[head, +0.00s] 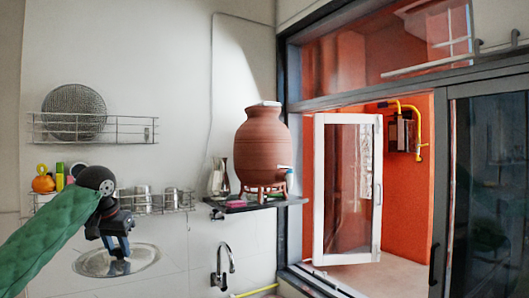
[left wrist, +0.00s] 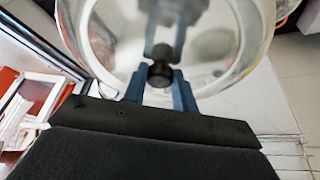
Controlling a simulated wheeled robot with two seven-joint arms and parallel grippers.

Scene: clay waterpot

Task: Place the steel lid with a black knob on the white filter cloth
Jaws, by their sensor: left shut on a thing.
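The steel lid (head: 92,264) is a shiny round disc at the lower left of the head view. My left gripper (head: 118,252) is above its middle, shut on its black knob. In the left wrist view the lid (left wrist: 100,40) fills the upper middle, and the black knob (left wrist: 160,74) sits between the blue fingertips of my left gripper (left wrist: 160,88). The white filter cloth (head: 265,103) lies on the mouth of the brown clay waterpot (head: 262,145), right of and above the lid. My right gripper is not in view.
The pot stands on a dark wall shelf (head: 240,206) beside a jug (head: 217,178). Wire racks (head: 105,137) with dishes and cups hang on the wall at left. A faucet (head: 222,262) is below the shelf. A white-framed open window (head: 347,190) is right of the pot.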

